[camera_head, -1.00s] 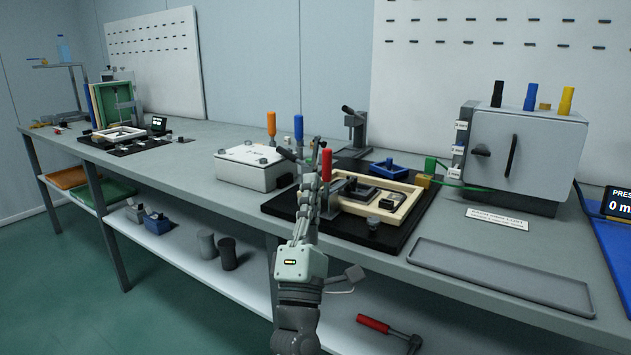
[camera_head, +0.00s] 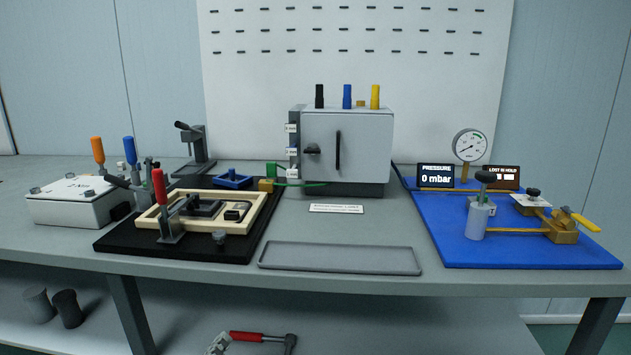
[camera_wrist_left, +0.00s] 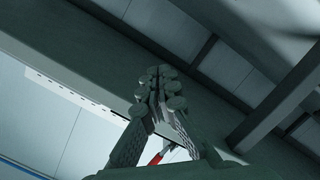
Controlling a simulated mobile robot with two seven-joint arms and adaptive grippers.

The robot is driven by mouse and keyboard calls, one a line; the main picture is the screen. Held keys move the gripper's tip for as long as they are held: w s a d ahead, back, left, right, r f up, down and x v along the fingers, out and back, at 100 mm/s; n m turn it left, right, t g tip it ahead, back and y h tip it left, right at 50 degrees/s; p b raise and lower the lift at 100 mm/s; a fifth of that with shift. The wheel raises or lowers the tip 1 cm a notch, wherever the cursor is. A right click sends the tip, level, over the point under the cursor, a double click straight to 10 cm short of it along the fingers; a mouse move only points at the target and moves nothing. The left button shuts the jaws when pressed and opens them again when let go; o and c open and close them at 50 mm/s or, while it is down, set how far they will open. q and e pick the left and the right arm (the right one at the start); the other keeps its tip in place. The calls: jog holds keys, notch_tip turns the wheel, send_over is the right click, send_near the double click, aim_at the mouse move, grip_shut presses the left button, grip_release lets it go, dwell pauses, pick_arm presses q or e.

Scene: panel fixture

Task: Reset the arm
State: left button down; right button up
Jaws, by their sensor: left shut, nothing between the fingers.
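My left gripper (camera_wrist_left: 160,78) fills the middle of the left wrist view, its fingers together and empty. In the head view only a small part of it (camera_head: 218,344) shows at the bottom edge, below the bench top and beside a red-handled tool (camera_head: 246,336). A bit of red (camera_wrist_left: 157,158) shows behind the fingers in the left wrist view. The rest of my left arm is out of the head view. My right gripper is in neither current view.
The bench edge (camera_head: 330,280) runs above the gripper. On the bench are a black fixture board (camera_head: 115,245), a grey tray (camera_head: 340,258), a grey cabinet (camera_head: 365,150) and a blue mat (camera_head: 440,225).

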pick_arm(q)
jog(key=s+a+f+m+g+y, duration=0.1)
jog(key=s+a+f+m+g, duration=0.25)
jog(key=f, duration=0.55)
jog(key=s+f+m+g+y, duration=0.15)
jog(key=s+f+g, duration=0.25)
jog(key=s+f, duration=0.4)
jog(key=s+a+f+m+g+y, duration=0.1)
jog(key=s+a+f+g, duration=0.1)
jog(key=s+a+f, duration=0.1)
jog(key=s+a+f+m+g, duration=0.2)
jog(key=s+f, duration=0.3)
jog(key=s, duration=0.3)
jog(key=shift+a+m+g+y, duration=0.3)
jog(key=shift+a+g+y, duration=0.1)
jog(key=shift+g, duration=0.45)
